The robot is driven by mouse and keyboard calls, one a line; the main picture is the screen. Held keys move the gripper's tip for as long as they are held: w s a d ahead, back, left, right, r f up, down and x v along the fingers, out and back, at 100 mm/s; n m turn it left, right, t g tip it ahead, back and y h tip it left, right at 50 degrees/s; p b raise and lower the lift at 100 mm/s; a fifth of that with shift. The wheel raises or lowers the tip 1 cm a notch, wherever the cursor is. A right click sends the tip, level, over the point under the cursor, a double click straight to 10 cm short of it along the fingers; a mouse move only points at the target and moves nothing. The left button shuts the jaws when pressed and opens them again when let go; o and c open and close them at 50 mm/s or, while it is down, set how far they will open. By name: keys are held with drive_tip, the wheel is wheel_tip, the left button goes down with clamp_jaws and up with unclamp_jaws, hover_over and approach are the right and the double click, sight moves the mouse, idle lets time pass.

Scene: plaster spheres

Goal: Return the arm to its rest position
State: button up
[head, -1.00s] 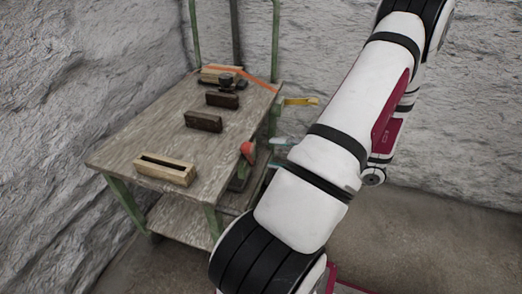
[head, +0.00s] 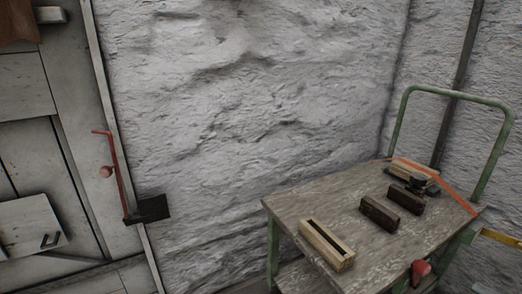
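My arm and my gripper are out of the head view at this moment. The head view shows a wooden-topped cart (head: 300,205) with a green metal frame at the lower right. I cannot see the arm's pose or what the gripper does.
A grey door (head: 60,130) with a red handle (head: 119,170) is at the left. Rough plaster wall (head: 240,100) lies between.

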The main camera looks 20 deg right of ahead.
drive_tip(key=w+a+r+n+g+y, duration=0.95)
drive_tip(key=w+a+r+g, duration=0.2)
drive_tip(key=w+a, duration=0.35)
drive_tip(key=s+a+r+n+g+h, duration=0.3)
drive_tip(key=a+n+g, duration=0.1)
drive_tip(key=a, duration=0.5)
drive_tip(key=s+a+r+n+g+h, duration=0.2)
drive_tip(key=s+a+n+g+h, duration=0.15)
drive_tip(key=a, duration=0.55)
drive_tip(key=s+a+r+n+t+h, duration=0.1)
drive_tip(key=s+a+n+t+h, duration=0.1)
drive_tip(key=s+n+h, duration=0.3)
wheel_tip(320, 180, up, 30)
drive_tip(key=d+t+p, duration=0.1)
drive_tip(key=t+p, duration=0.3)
drive_tip(key=p, duration=2.3)
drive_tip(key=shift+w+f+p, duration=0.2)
drive_tip(key=shift+p, duration=0.15)
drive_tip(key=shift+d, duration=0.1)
